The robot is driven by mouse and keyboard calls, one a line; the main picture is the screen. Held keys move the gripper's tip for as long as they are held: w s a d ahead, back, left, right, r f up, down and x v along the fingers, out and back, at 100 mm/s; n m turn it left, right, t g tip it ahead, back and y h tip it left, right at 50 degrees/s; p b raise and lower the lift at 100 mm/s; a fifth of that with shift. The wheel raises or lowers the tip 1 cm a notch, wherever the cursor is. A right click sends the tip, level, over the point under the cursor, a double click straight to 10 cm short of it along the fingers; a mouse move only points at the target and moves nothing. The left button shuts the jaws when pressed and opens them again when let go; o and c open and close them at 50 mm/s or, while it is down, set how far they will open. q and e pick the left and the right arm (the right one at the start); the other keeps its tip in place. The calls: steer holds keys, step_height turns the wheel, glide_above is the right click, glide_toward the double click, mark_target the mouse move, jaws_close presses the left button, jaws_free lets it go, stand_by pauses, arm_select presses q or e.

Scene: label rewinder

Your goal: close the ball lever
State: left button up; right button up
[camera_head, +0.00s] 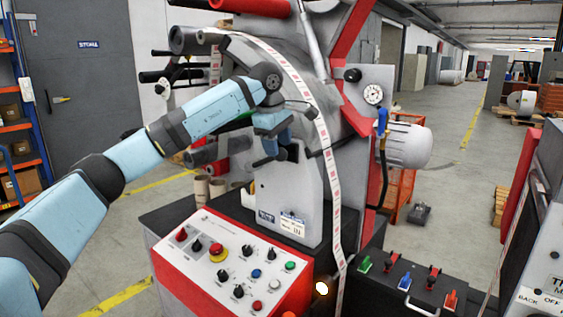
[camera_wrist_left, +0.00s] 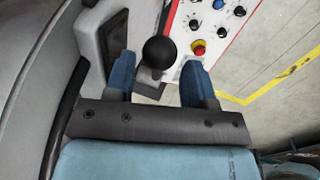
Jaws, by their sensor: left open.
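The ball lever's black ball knob (camera_wrist_left: 159,53) shows in the left wrist view, with a dark base below it. My left gripper (camera_wrist_left: 158,76) is open, with one blue finger on each side of the ball. A gap shows between the ball and each finger, and I cannot tell the depth between them. In the head view my left gripper (camera_head: 272,145) points down at the upper front of the grey machine housing (camera_head: 292,200). My right gripper is not in view.
A control panel (camera_head: 228,262) with buttons, knobs and a red stop button (camera_head: 219,251) stands below my left gripper. A label strip (camera_head: 325,150) runs down the machine beside it. Several coloured toggle levers (camera_head: 405,281) are at lower right. A grey motor (camera_head: 408,145) sticks out on the right.

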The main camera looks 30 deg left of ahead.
mark_target(281, 160)
arm_select(q)
steer(key=x, duration=0.5)
steer(key=shift+f, duration=0.15)
steer(key=shift+w, duration=0.1)
jaws_close()
